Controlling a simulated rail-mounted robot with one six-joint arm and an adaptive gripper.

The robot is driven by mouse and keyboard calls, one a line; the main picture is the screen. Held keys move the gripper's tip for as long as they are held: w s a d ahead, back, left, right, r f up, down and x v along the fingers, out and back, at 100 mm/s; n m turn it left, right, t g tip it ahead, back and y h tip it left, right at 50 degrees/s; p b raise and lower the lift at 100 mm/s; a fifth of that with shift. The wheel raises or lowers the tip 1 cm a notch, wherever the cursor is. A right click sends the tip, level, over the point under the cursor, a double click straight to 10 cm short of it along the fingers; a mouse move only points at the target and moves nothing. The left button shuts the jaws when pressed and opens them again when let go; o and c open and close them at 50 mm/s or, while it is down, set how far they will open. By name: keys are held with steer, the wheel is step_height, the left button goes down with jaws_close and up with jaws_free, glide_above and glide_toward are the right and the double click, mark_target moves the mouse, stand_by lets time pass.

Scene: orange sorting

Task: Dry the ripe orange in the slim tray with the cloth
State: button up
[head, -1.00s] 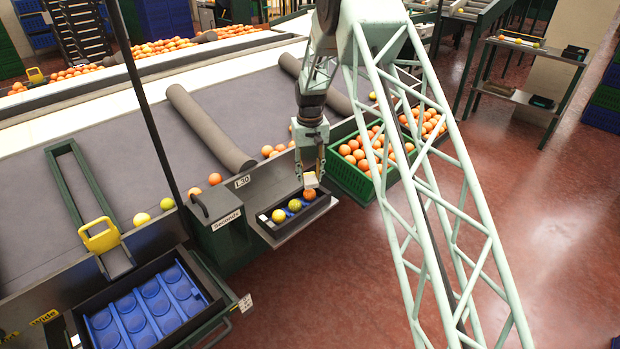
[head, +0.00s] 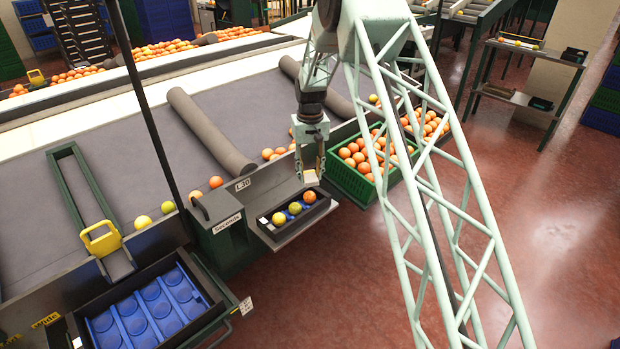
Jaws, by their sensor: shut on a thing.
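The slim tray (head: 283,236) is dark and stands below the sorting table's front edge. Three fruits lie in it in a row: a yellow-orange one (head: 278,218) on the left, a yellow-green one (head: 295,208) in the middle and a deep orange, ripe-looking one (head: 309,197) on the right. My gripper (head: 311,173) points down above the right end of the tray. It is shut on a small pale cloth (head: 311,178), just above the ripe orange. A small gap seems to show between cloth and orange. Wetness is too small to tell.
A green crate full of oranges (head: 340,176) stands close right of my gripper. A dark green box labelled "Seconds" (head: 222,240) is left of the tray. A blue-lined tray (head: 150,310) is at the lower left. Red floor (head: 330,290) is clear in front.

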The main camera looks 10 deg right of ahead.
steer(key=shift+f, duration=0.15)
glide_above(310, 194)
steer(key=w, duration=0.1)
steer(key=shift+f+b, duration=0.45)
steer(key=shift+f, duration=1.9)
steer(key=shift+f+b, duration=0.35)
steer(key=shift+f, duration=0.65)
stand_by(0.9)
steer(key=shift+s, duration=0.2)
steer(key=shift+s, duration=0.6)
steer(key=shift+w, duration=0.35)
steer(key=shift+w, duration=1.25)
